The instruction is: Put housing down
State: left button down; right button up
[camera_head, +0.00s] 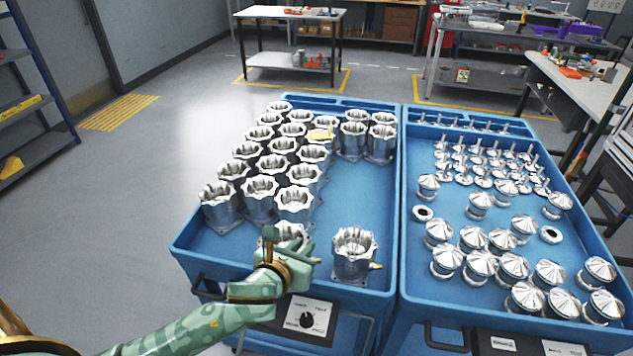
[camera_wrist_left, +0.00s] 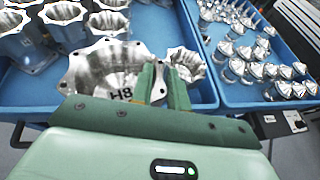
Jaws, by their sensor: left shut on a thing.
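My left gripper (camera_head: 290,258) is shut on the wall of a silver machined housing (camera_head: 284,233) at the front of the left blue cart tray. In the left wrist view the fingers (camera_wrist_left: 166,85) grip the scalloped rim of this housing (camera_wrist_left: 100,68), which is marked H8 inside and stands open end up. The gripper hides its lower part, so I cannot tell whether it touches the tray floor. A separate housing (camera_head: 353,254) stands upright to its right; it also shows in the left wrist view (camera_wrist_left: 187,62). My right gripper is not in view.
Several housings (camera_head: 261,191) stand in rows at the left and back of the left tray (camera_head: 230,246). Bare tray floor lies at the middle right. The right cart tray (camera_head: 421,283) holds several silver domed parts (camera_head: 480,262) and stemmed parts.

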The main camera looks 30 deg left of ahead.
pick_arm(q)
jog(key=w+a+y+p, duration=0.1)
jog(key=w+a, duration=0.4)
jog(key=w, duration=0.5)
notch_tip(320, 180, down, 10)
jog(key=b, duration=0.4)
jog(key=shift+a+r+n, duration=0.15)
jog(key=shift+n, duration=0.25)
jog(key=c, duration=1.3)
grip_release()
jog(key=shift+s, duration=0.1)
jog(key=shift+c, duration=0.2)
